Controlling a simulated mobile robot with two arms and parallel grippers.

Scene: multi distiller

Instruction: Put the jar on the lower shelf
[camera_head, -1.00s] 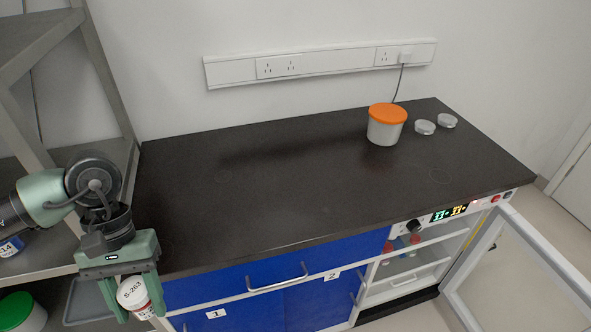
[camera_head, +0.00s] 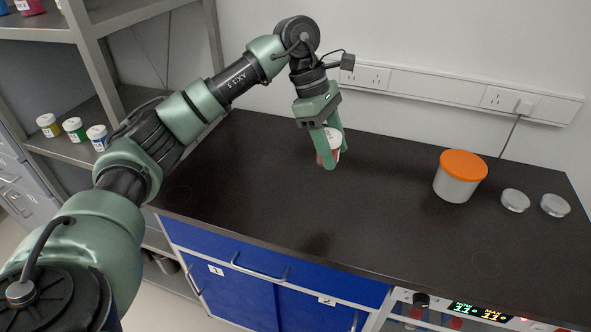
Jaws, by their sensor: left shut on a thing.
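My left gripper (camera_head: 331,158) points down over the dark countertop and is shut on a small jar (camera_head: 334,142) with a white lid and a red-and-white label. The jar sits between the fingers, which hide part of it, and appears held above the counter; the exact gap is hard to tell. A grey metal rack at the left has a lower shelf (camera_head: 85,152) and an upper shelf (camera_head: 35,24). Small jars with yellow (camera_head: 48,125), green (camera_head: 74,130) and blue (camera_head: 97,137) labels stand in a row on that lower shelf. My right gripper is not in view.
A white tub with an orange lid (camera_head: 460,178) and two round clear dishes (camera_head: 515,200) (camera_head: 555,205) stand on the right of the countertop (camera_head: 250,190). A lit-display cabinet (camera_head: 480,312) is at the bottom right. The counter's middle is largely clear.

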